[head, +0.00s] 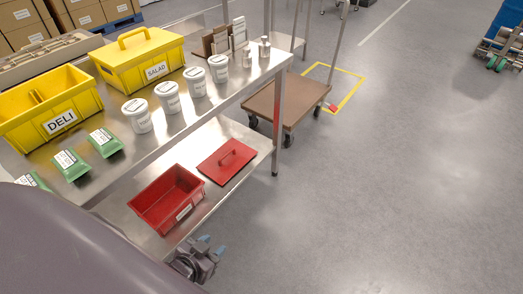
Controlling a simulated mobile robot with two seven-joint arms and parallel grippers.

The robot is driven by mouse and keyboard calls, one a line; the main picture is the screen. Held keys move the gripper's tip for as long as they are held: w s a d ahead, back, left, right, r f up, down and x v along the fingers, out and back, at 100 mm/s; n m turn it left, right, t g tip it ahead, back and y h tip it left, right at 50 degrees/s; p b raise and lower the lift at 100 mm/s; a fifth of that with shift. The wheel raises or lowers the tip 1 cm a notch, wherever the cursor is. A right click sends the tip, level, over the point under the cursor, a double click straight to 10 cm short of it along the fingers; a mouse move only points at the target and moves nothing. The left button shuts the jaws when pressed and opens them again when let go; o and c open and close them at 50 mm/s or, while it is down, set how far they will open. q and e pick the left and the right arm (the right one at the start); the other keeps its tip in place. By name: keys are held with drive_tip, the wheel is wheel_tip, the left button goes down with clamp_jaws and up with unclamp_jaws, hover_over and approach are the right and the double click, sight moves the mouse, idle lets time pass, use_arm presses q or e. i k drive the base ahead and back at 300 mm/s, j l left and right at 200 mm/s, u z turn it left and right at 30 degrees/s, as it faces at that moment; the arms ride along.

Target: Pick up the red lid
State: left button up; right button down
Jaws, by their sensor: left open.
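My left gripper (212,247) shows at the bottom, below the red bin near the shelf's front edge. It is open, with blue-tipped fingers, apart from the lid and nearer to me. My right gripper is not in view.
The upper steel shelf (150,136) overhangs part of the lower one. It holds a yellow DELI bin (47,105), a yellow SALAD bin (138,58), white tubs (167,97) and green packets (104,142). A brown cart (288,103) stands behind.

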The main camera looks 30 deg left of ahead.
sight(221, 166)
drive_tip(key=i+z, duration=0.25)
drive_tip(key=i, duration=1)
drive_tip(key=i+u, duration=0.3)
drive_tip(key=i, duration=0.25)
drive_tip(key=i+l+u, duration=0.25)
drive_tip(key=i, duration=0.3)
drive_tip(key=i+u, duration=0.2)
drive_tip(key=u, duration=0.2)
drive_tip(key=i+u, duration=0.15)
drive_tip(key=u, duration=0.3)
drive_tip(key=i+l+u, duration=0.15)
drive_tip(key=u, duration=0.25)
drive_tip(key=i+l+u, duration=0.1)
drive_tip(key=i+u, duration=0.25)
drive_tip(key=i+l+u, duration=0.15)
drive_tip(key=u, duration=0.25)
